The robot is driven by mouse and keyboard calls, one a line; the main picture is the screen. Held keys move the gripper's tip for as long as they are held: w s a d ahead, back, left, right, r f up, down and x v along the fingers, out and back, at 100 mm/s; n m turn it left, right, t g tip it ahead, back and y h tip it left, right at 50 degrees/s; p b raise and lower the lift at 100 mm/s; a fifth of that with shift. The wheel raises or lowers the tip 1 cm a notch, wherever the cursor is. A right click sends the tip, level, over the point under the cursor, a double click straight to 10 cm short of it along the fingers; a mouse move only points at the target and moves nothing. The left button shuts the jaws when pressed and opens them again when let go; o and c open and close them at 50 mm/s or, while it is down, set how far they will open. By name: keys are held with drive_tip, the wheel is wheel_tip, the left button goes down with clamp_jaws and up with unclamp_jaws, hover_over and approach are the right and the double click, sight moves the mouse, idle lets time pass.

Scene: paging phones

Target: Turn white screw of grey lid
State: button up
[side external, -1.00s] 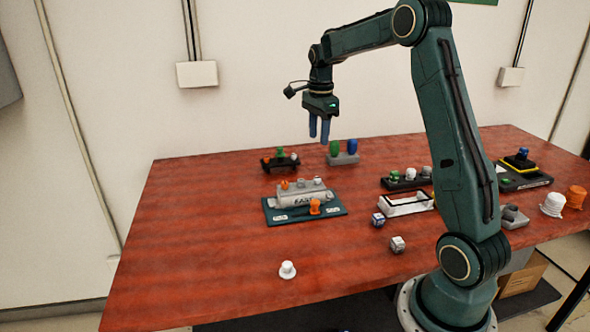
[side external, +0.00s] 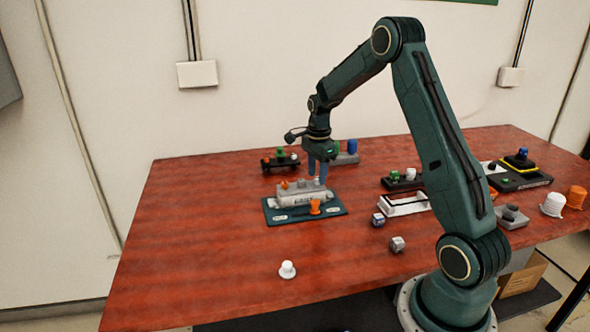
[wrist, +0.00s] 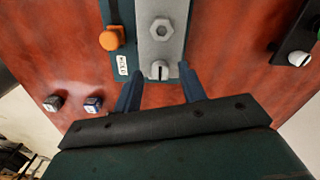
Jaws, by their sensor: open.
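The grey lid (side external: 297,199) lies on a dark teal base (side external: 278,215) in the side view, and it also shows in the wrist view (wrist: 163,8). In the wrist view, the white screw (wrist: 158,70) with a dark slot sits at the near end of the lid. A grey hex nut (wrist: 162,28) sits farther along. My gripper (side external: 317,182) points down over the lid's right end. In the wrist view my gripper (wrist: 159,73) is open, with one blue finger on each side of the white screw and visible gaps. The fingers' exact height above the lid is unclear.
An orange knob (side external: 315,206) stands on the base beside the lid. A black block (side external: 272,165) with knobs and a grey block (side external: 347,158) stand behind. Two small cubes (side external: 378,219) (side external: 397,244) lie to the right. A white knob (side external: 287,270) stands in front on open table.

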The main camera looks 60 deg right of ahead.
drive_tip(key=shift+f, duration=0.45)
clamp_jaws()
